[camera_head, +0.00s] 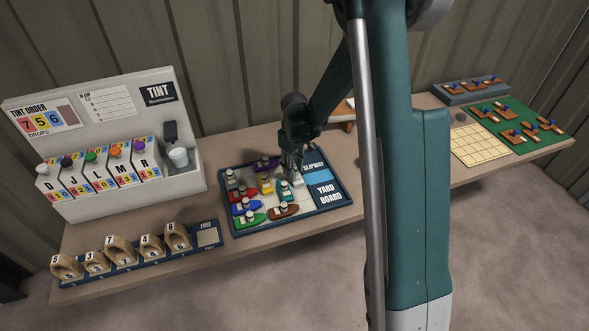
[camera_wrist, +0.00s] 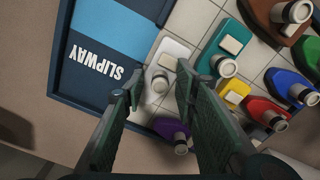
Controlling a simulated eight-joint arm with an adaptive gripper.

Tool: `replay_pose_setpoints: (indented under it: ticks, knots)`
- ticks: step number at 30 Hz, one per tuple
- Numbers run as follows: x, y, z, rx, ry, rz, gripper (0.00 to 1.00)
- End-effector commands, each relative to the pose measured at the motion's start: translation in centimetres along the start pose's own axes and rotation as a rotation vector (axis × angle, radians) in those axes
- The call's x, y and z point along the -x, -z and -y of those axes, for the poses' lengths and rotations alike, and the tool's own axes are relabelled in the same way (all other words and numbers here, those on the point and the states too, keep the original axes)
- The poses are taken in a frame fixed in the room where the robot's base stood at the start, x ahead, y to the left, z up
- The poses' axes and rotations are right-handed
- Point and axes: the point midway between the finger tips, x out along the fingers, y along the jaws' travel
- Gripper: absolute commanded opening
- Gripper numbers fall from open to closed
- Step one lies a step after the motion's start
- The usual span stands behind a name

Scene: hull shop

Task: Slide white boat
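The white boat (camera_wrist: 173,52) lies on the tiled part of the yard board (camera_head: 238,235), beside the blue slipway strip (camera_wrist: 114,38). In the wrist view its round light funnel stands between the two fingers of my gripper (camera_wrist: 158,84). The fingers are apart, one on each side of the funnel, with a visible gap; whether either one touches it I cannot tell. In the head view my gripper (camera_head: 291,168) reaches down at the board's back edge and largely hides the white boat.
A teal boat (camera_wrist: 214,50), a yellow boat (camera_wrist: 235,92) and a purple boat (camera_wrist: 170,128) sit close to the white one. Red, blue, green and brown boats fill the board's other side. The slipway strip is empty. A tint stand (camera_head: 150,195) is at left.

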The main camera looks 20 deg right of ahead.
Motion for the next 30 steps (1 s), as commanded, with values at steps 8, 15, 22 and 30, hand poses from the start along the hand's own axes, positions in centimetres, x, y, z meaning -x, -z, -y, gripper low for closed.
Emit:
replay_pose_setpoints:
  ticks: [8,15,22,30]
  knots:
    - [0.0,0.0,0.0,0.0,0.0,0.0,0.07]
    - [0.0,0.2,-0.1,0.0,0.0,0.0,0.0]
    - [-0.1,3.2,-1.6,0.0,0.0,0.0,0.0]
    - [0.0,5.9,-3.0,0.0,0.0,0.0,0.0]
